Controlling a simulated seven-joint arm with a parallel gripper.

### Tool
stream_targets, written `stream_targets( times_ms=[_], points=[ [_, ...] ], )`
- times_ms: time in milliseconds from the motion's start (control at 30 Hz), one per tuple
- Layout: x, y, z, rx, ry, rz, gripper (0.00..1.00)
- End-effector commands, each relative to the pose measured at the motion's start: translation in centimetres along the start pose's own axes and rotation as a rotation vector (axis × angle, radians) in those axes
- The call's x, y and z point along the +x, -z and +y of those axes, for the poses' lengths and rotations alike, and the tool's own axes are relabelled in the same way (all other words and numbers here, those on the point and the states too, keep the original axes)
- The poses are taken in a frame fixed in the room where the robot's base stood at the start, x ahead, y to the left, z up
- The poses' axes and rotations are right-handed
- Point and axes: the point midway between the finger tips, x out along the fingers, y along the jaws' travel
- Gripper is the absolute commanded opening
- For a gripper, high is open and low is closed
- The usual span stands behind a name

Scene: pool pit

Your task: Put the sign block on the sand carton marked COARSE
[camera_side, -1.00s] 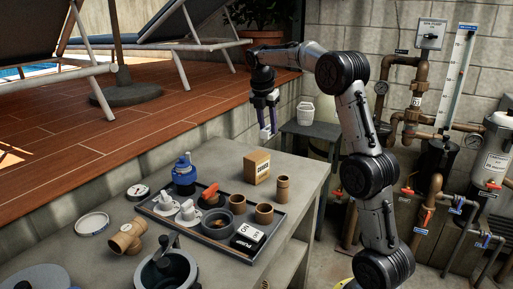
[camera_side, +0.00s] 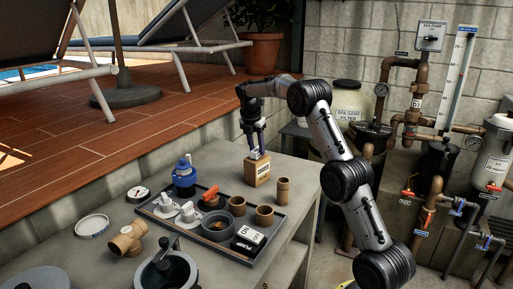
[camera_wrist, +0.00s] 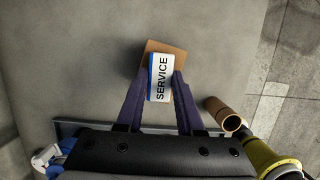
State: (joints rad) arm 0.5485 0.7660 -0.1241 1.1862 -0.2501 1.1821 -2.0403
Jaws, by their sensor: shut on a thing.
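The sign block (camera_wrist: 162,78) is white and blue and reads SERVICE in the wrist view. My gripper (camera_wrist: 160,82) is shut on it, one finger along each long side. The block (camera_side: 258,157) is at the carton's top, partly hidden by the fingers. In the wrist view the carton (camera_wrist: 152,46) shows beneath and around the block. I cannot tell whether they touch.
Right of the carton stands a copper pipe piece (camera_side: 283,189). The bench (camera_side: 217,163) is clear behind and left of the carton.

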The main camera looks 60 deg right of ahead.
Motion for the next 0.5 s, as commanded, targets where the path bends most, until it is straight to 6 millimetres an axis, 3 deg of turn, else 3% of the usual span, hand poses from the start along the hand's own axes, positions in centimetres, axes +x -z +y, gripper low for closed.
stream_targets(
  times_ms=[367, 400, 500],
  points=[
    [0.34, 0.11, 0.01, 0.0, -0.001, -0.001, 0.0],
    [0.34, 0.1, 0.02, 0.0, -0.001, -0.001, 0.42],
    [0.33, 0.1, 0.02, 0.0, -0.001, -0.001, 0.6]
  ],
)
